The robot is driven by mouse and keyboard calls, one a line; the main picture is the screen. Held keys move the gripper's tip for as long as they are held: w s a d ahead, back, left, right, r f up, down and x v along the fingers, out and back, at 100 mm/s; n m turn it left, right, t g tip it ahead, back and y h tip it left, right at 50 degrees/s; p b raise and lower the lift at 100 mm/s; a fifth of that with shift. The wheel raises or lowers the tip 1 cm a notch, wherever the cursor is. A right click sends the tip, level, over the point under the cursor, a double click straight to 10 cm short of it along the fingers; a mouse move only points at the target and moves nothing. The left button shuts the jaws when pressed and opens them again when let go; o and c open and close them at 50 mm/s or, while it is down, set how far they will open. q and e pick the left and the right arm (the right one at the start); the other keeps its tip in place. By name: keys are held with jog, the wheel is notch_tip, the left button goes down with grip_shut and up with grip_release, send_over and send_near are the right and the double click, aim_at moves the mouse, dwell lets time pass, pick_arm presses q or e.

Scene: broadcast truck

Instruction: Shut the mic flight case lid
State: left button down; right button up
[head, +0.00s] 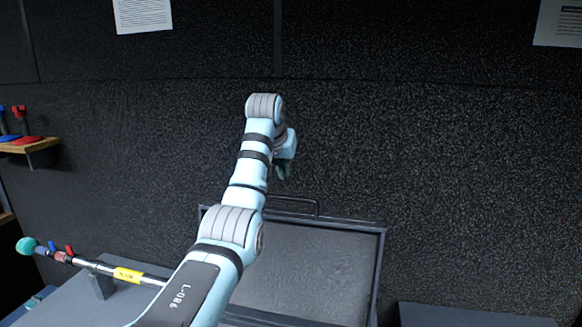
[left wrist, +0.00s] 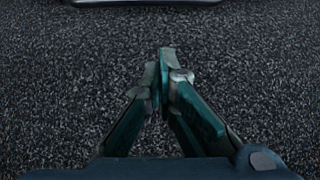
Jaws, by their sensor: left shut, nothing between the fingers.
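The mic flight case lid (head: 310,262) stands raised, a dark panel in a grey frame, with a thin handle on its top edge. My arm covers the left part of it. My left gripper (head: 283,172) is just above and behind the lid's top edge, near the handle, in front of the dark wall. In the left wrist view the left gripper (left wrist: 163,75) has its fingers together with nothing between them. A dark edge with a pale rim shows at the top of that view; I cannot tell what it is. The case's inside is mostly out of sight. My right gripper is not in view.
A wooden shelf (head: 30,144) with red and blue items is on the left wall. A dark box (head: 470,315) stands at the lower right.

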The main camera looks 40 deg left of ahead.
pick_arm(q)
jog(key=p+x, duration=0.2)
jog(key=x, duration=0.5)
jog(key=s, duration=0.1)
jog(key=s+d, duration=0.1)
jog(key=s+d+b, duration=0.1)
jog(key=shift+s, duration=0.35)
jog(key=shift+w, duration=0.15)
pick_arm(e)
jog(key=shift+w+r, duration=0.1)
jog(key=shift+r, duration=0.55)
pick_arm(q)
jog(key=shift+w+d+f, duration=0.1)
